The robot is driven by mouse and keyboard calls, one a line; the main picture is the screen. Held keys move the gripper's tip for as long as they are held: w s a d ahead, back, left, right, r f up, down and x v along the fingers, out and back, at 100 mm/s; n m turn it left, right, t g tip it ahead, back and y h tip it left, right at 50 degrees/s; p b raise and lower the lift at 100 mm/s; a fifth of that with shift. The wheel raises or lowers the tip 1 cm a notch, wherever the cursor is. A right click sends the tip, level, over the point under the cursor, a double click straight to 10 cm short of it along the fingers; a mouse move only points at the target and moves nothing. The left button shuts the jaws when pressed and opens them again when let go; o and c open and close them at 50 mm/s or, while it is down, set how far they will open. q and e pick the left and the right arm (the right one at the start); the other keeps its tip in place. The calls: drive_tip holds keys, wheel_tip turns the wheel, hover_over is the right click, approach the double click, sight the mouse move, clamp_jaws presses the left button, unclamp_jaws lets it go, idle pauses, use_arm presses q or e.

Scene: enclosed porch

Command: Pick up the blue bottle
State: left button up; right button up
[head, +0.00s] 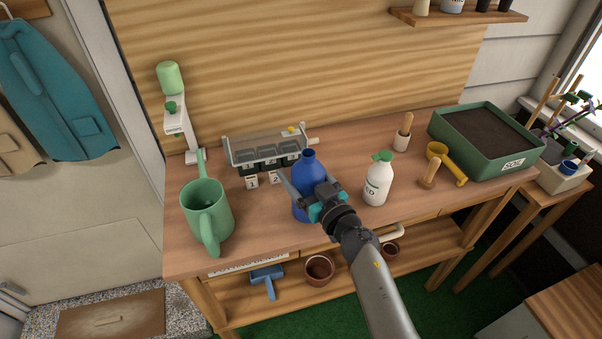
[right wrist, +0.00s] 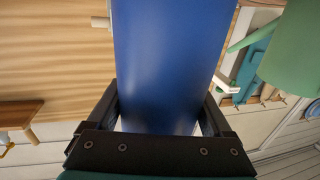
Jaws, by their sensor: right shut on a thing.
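The blue bottle (head: 308,170) stands upright at the middle of the wooden workbench in the head view, its neck and shoulder showing above my gripper. My right gripper (head: 306,194) reaches in from the front right and is shut on the bottle's body, one finger showing at its left. In the right wrist view the blue bottle (right wrist: 170,65) fills the space between the two fingers. Part of the bottle is hidden behind the gripper. I cannot tell whether its base touches the bench. My left gripper is not in view.
A green watering can (head: 206,212) stands at the bench's left. A white bottle with a green top (head: 378,182) stands close right of my gripper. A seedling tray (head: 241,157) sits behind the blue bottle. A green soil box (head: 463,157) is at the right end.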

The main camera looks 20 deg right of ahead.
wheel_tip(320, 180, up, 19)
drive_tip(key=p, duration=1.5)
drive_tip(key=shift+f+p, duration=0.15)
drive_tip(key=shift+p, duration=0.25)
